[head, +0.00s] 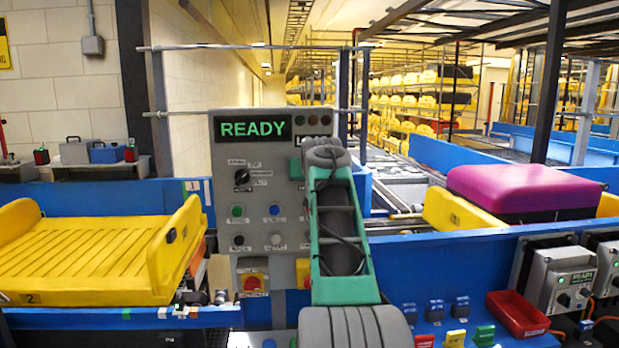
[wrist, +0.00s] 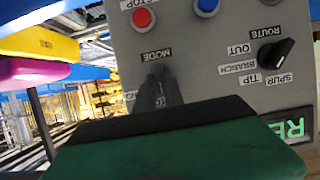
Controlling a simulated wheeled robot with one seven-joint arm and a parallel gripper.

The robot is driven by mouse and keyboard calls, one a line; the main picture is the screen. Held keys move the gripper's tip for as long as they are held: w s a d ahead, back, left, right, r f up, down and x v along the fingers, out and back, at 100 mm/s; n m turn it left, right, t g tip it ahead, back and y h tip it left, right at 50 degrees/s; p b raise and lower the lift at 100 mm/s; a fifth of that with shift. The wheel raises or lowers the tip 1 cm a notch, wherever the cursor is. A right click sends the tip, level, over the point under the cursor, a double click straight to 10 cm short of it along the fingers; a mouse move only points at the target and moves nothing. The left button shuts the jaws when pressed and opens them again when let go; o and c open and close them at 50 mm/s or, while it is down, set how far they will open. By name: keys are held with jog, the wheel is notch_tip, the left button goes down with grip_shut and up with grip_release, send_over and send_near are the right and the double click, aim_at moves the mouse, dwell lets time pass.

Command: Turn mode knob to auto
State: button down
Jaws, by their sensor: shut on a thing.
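The grey control panel (head: 228,190) stands ahead of me with a green READY display (head: 249,129). In the wrist view, which is upside down, the MODE label (wrist: 153,54) is on the panel. Beside that label, my gripper (wrist: 160,98) is shut on the mode knob (wrist: 156,73). Its dark fingers cover most of the knob, so I cannot tell which way the pointer faces. The position labels around it are partly hidden. In the head view my arm hides the mode knob and my gripper.
A black ROUTE knob (wrist: 276,54) sits nearby, also in the head view (head: 241,177). A red button (wrist: 143,19) and a blue button (wrist: 206,6) are close. A yellow tray (head: 90,260) lies left; a purple case (head: 525,188) is right.

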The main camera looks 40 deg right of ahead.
dwell(0.3)
jog(key=c, duration=1.4)
grip_release()
jog(key=shift+c, duration=0.2)
jog(key=b+v, duration=0.2)
jog(key=v, duration=0.6)
jog(key=shift+w, duration=0.1)
